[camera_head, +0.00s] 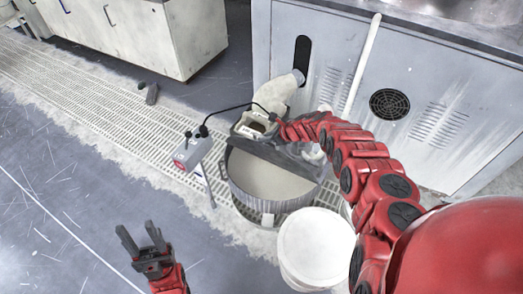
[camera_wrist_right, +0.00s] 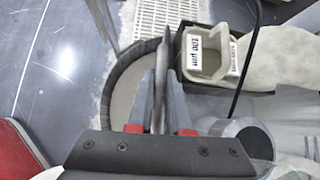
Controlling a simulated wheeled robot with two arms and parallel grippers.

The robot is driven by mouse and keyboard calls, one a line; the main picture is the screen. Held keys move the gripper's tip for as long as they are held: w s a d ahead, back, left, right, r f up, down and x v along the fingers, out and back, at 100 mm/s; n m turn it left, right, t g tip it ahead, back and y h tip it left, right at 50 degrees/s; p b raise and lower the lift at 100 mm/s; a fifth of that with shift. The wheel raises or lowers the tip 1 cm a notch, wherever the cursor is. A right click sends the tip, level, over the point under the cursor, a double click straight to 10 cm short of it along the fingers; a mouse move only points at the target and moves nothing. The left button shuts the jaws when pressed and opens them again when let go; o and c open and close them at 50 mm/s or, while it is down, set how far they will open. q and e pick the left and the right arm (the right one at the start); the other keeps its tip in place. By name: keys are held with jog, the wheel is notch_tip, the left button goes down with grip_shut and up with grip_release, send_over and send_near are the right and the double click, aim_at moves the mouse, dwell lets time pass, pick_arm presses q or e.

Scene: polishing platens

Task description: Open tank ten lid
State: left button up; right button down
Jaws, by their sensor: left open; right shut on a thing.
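The round grey tank (camera_head: 236,190) stands on the floor by the cabinet, with pale contents showing in its front part. A dark grey lid piece (camera_head: 262,150) crosses its back part, partly behind my right arm. In the right wrist view the tank's curved rim (camera_wrist_right: 113,75) shows at left. There my right gripper (camera_wrist_right: 160,100) is shut on a thin grey upright piece (camera_wrist_right: 160,55), apparently the lid's edge or handle. The arm hides this grip in the head view. My left gripper (camera_head: 138,236) is open and empty, low at left, away from the tank.
A cream box (camera_head: 255,124), labelled in the right wrist view (camera_wrist_right: 207,50), sits at the tank's back edge. A grey control box (camera_head: 192,153) with a cable stands left. A white bucket (camera_head: 315,245) is in front. A metal cabinet (camera_head: 400,60) blocks the back.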

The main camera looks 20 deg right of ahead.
jog(key=shift+w+d+r+b, duration=0.15)
jog(key=shift+w+d+b, duration=0.6)
jog(key=shift+b, duration=0.35)
jog(key=c, duration=0.8)
grip_release()
jog(key=shift+c, duration=0.2)
jog(key=p+v, duration=0.8)
jog(key=v, duration=0.9)
jog(key=shift+s, duration=0.2)
